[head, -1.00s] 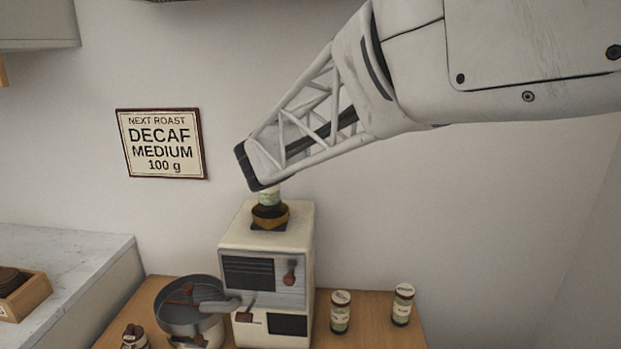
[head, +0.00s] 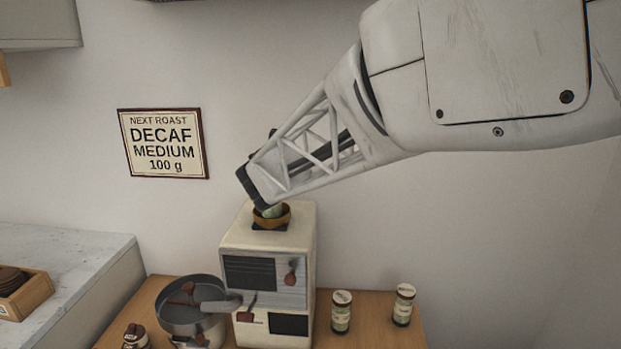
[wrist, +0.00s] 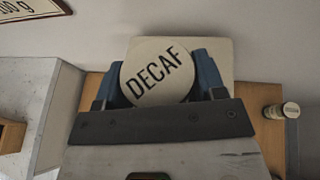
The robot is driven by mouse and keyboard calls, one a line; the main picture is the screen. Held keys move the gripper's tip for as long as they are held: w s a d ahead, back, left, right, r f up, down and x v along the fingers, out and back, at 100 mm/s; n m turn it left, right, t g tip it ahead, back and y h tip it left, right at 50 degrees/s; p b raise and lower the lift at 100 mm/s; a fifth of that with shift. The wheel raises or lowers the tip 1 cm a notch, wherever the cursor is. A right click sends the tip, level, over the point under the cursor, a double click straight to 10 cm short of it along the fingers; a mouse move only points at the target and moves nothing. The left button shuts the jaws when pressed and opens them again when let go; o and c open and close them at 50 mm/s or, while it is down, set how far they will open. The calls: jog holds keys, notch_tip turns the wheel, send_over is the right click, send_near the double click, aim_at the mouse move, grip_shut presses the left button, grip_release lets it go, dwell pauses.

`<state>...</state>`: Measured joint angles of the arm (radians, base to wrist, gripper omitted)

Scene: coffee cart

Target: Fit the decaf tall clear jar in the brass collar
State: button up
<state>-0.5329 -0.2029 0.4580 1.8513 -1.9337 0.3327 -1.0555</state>
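The decaf tall clear jar (head: 273,211) is at the top of the cream roaster, its lower end inside the ring of the brass collar (head: 286,216). Its round lid (wrist: 157,72) reads DECAF in the wrist view. My gripper (wrist: 155,85) has a blue finger on each side of the lid, closed on the jar. In the head view my gripper (head: 262,205) is right above the collar and covers most of the jar. Whether the jar is fully seated cannot be told.
The cream roaster (head: 240,236) stands on a wooden table. Two similar jars stand right of it, one nearer (head: 341,312) and one farther (head: 403,305). A grey pan (head: 178,318) is at its left. A wall sign (head: 163,144) reads DECAF MEDIUM 100 g.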

jog(key=o, duration=0.4)
jog(key=shift+r, duration=0.2)
jog(key=v, duration=1.2)
jog(key=shift+d, duration=0.1)
dwell(0.4)
